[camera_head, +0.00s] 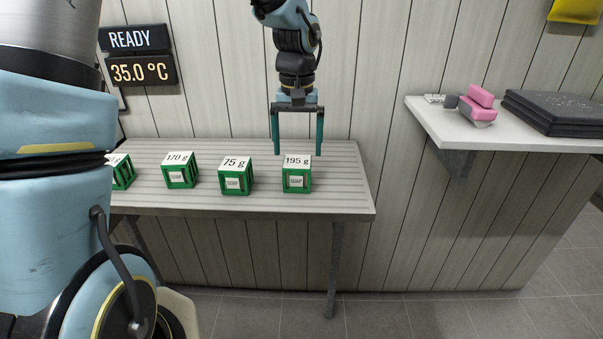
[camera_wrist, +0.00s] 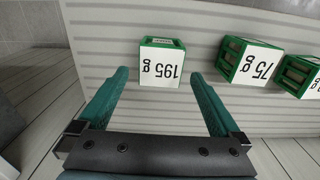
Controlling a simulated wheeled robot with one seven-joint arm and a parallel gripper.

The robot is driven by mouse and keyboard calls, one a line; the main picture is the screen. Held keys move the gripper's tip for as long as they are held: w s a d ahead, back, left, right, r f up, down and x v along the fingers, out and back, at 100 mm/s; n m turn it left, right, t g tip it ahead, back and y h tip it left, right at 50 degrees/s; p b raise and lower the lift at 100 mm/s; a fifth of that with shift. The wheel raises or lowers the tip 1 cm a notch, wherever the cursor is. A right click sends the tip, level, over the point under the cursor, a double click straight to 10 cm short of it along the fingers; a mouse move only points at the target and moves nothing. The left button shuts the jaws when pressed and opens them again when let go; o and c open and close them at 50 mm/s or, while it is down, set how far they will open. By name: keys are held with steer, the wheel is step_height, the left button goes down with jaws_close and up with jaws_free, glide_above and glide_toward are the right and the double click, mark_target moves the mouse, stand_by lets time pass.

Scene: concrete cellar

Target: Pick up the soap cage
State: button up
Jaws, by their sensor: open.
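Several green soap cages with white weight labels stand in a row on the slatted bench. The cage marked 195 g (camera_head: 297,174) is at the right end; it also shows in the wrist view (camera_wrist: 161,64), ahead of and between the fingers. The 75 g cage (camera_head: 236,176) stands left of it, then the 170 g cage (camera_head: 180,170). Another cage (camera_head: 121,171) at the far left is partly hidden by my arm. My gripper (camera_head: 298,153) points down, open and empty, above the 195 g cage. The wrist view shows its two teal fingers (camera_wrist: 161,80) wide apart.
The slatted bench (camera_head: 340,190) is bare around the cages. Wall displays (camera_head: 138,55) read READY and 35.0 °C.

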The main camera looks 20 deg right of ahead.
mark_target(297, 161)
steer(key=shift+f+p, duration=0.8)
steer(key=shift+f, duration=2.5)
steer(key=shift+w, duration=0.1)
steer(key=c, duration=1.5)
steer(key=shift+r, duration=0.1)
